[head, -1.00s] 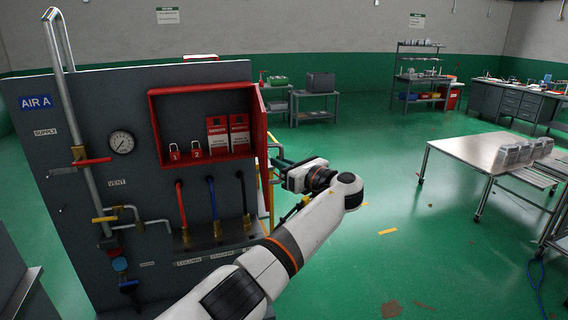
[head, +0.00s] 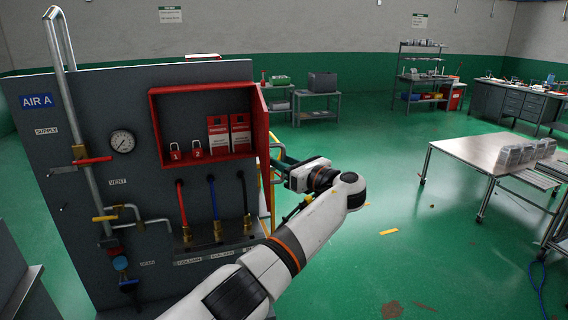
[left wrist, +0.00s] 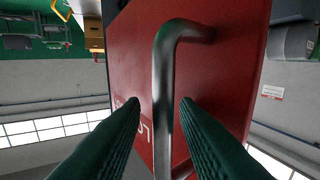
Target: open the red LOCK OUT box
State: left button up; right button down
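The red LOCK OUT box (head: 154,122) is mounted on the grey panel, and its front is open to view. Two red padlocks (head: 196,149) and two red-and-white tags (head: 240,133) show inside. Its red door (head: 262,124) stands swung out at the box's right side, seen nearly edge-on. In the left wrist view the door's face (left wrist: 225,75) fills the middle, with a metal bar handle (left wrist: 163,100) on it. My left gripper (left wrist: 161,103) has its green fingers either side of the handle, with narrow gaps showing. In the head view this gripper (head: 280,165) is partly hidden behind the door side.
The grey panel (head: 80,110) carries pipes, a gauge (head: 122,142), valves and coloured hoses below the box. A metal table (head: 470,152) stands at the right. The green floor between panel and table is largely clear.

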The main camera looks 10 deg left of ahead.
pick_arm(q)
jog(key=b+v, duration=0.5)
jog(key=v, duration=0.6)
jog(key=shift+s+d, duration=0.25)
jog(key=shift+f, duration=0.1)
